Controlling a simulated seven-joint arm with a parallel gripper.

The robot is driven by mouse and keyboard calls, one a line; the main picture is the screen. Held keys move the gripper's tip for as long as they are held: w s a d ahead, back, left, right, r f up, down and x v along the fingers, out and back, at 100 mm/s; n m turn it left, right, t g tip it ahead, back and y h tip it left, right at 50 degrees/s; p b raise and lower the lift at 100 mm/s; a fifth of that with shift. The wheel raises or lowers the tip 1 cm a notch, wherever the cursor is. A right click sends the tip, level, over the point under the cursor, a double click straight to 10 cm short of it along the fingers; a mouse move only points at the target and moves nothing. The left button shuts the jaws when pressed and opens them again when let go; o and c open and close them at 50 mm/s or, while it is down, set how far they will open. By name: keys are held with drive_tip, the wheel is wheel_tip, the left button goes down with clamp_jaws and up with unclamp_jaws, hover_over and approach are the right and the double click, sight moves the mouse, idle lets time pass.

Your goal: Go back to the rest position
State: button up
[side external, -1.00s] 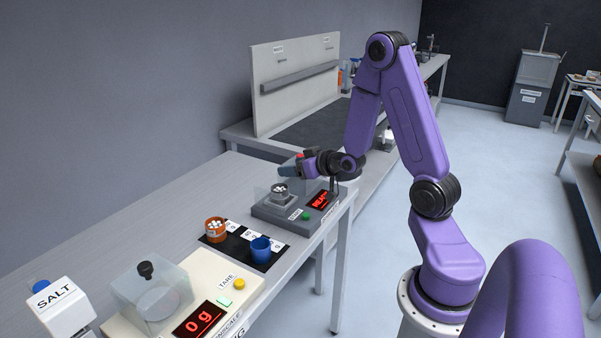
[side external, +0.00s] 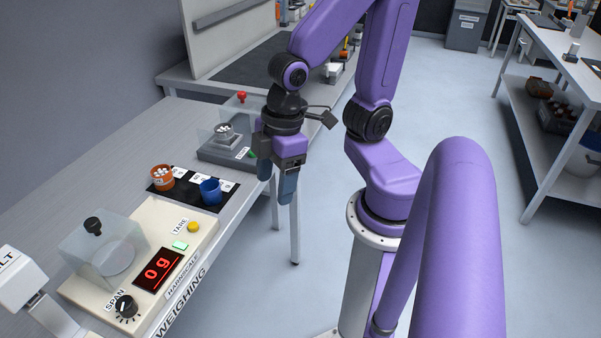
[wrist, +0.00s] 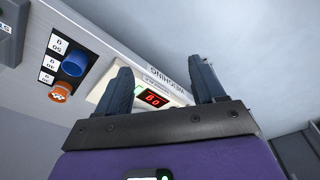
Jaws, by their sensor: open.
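My gripper (side external: 277,190) hangs in the side external view beside the front edge of the bench, pointing down, clear of the things on the bench. Its two fingers also show in the wrist view (wrist: 165,85), spread apart with nothing between them. My gripper is open and empty. The orange cup (side external: 163,178) with white pieces in it and the blue cup (side external: 210,191) stand on a black labelled mat (side external: 185,199). A metal cup with white pieces (side external: 225,131) sits on the grey device (side external: 216,153) behind them.
The cream weighing scale (side external: 205,228) reads 0 g and has a clear cover (side external: 98,252) with a black knob. The white salt hopper (side external: 22,278) is at the lower left. The bench's front edge is close to my gripper. Open floor (side external: 460,130) lies to the right.

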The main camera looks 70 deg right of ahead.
drive_tip(key=shift+n+g+h, duration=0.5)
drive_tip(key=shift+n, duration=0.3)
drive_tip(key=s, duration=0.1)
drive_tip(key=s+d+r, duration=0.1)
drive_tip(key=s, duration=0.2)
drive_tip(key=shift+s+d+r, duration=0.15)
drive_tip(key=shift+s, duration=0.1)
drive_tip(key=shift+c, duration=0.3)
